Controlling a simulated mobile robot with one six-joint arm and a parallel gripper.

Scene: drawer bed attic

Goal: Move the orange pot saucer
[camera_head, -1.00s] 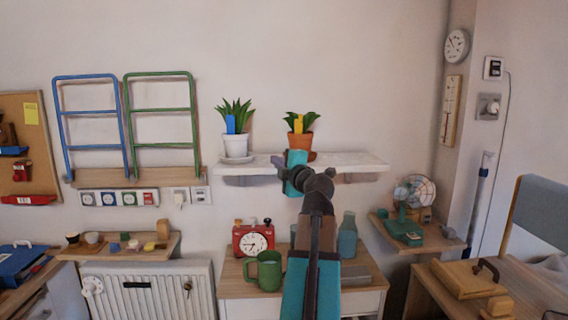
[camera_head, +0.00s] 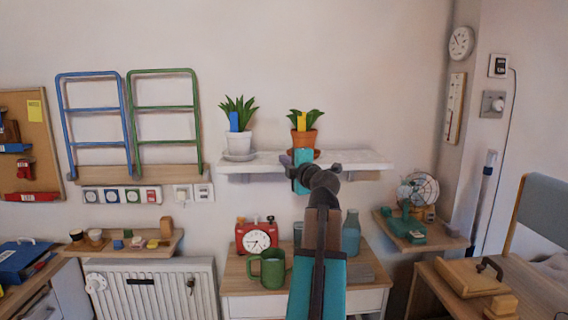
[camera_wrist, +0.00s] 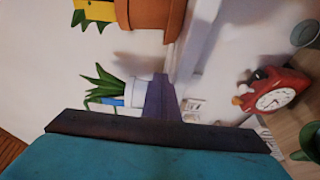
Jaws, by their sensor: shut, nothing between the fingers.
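The orange pot (camera_head: 305,138) holds a green plant and a yellow tag and stands on the white wall shelf (camera_head: 357,160). Its orange saucer (camera_head: 317,154) shows only as a thin edge under the pot, partly hidden by my arm. My gripper (camera_head: 290,158) is shut and empty, in front of the shelf just below and left of the pot; I cannot tell if it touches the saucer. In the tilted wrist view, the orange pot (camera_wrist: 150,13) is at the top, and the purple-grey finger (camera_wrist: 162,99) is below it, apart from the pot.
A white pot (camera_head: 240,146) with a plant and a blue tag stands on a white saucer at the shelf's left. Below are a red clock (camera_head: 255,237), a green mug (camera_head: 268,268) and a teal bottle (camera_head: 350,235) on a cabinet. The shelf's right end is clear.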

